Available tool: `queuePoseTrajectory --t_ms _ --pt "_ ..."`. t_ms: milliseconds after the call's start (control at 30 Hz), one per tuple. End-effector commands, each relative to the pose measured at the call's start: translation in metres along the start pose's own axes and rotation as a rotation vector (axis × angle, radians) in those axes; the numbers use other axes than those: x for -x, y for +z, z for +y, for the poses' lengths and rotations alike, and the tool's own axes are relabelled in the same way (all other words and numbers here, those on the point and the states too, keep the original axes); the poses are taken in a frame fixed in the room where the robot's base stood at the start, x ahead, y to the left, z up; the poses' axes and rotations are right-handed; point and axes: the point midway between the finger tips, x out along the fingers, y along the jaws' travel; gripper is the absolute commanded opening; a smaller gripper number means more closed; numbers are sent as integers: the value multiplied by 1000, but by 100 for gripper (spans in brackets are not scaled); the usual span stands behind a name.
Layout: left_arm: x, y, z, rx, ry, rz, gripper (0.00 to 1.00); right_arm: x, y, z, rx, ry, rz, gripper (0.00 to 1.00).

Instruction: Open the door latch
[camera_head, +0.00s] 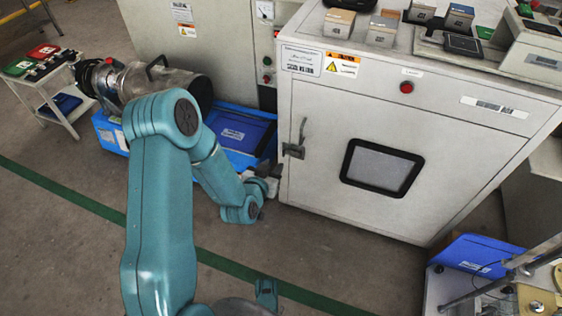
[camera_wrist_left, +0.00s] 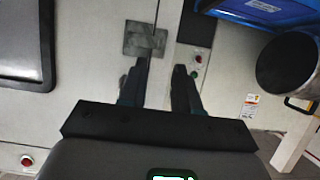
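The door latch (camera_head: 294,148) is a grey metal handle on a plate at the left edge of the white cabinet's door (camera_head: 330,190), which looks shut. In the head view, my left gripper (camera_head: 272,177) is low and just left of the latch, partly hidden by its own wrist. In the left wrist view, the latch plate (camera_wrist_left: 145,40) lies just beyond the fingertips, and the gripper (camera_wrist_left: 162,67) is open with nothing between its fingers. The fingers look apart from the latch. My right gripper is not in view.
The door has a dark-framed window (camera_head: 382,168). A red button (camera_head: 406,87) sits above it. A blue crate (camera_head: 236,135) and a metal cylinder (camera_head: 170,82) stand left of the cabinet. Small boxes (camera_head: 340,22) lie on top. The floor before the door is clear.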

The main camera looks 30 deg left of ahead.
Motion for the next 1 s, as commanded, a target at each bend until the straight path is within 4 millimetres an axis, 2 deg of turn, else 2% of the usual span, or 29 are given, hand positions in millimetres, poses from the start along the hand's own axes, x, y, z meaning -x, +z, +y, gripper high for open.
queuePoseTrajectory --t_ms 33,100,300,500,767,800,867,900,1000 --pt "-14 3 0 -1 0 4 32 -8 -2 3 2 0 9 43" --pt "-30 3 0 0 2 2 32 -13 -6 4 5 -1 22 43" --pt "-66 3 0 0 1 1 32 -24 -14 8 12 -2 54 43" --pt "-80 1 0 0 1 0 32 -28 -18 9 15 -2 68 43" --pt "-81 0 0 0 1 -1 32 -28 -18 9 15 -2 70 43" --pt "-81 0 0 0 1 -1 25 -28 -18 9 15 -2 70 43" --pt "-81 0 0 0 1 -1 6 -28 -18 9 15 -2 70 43" --pt "-81 0 0 0 1 -1 0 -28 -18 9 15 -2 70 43" --pt "-81 0 0 0 1 -1 0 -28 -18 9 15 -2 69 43"
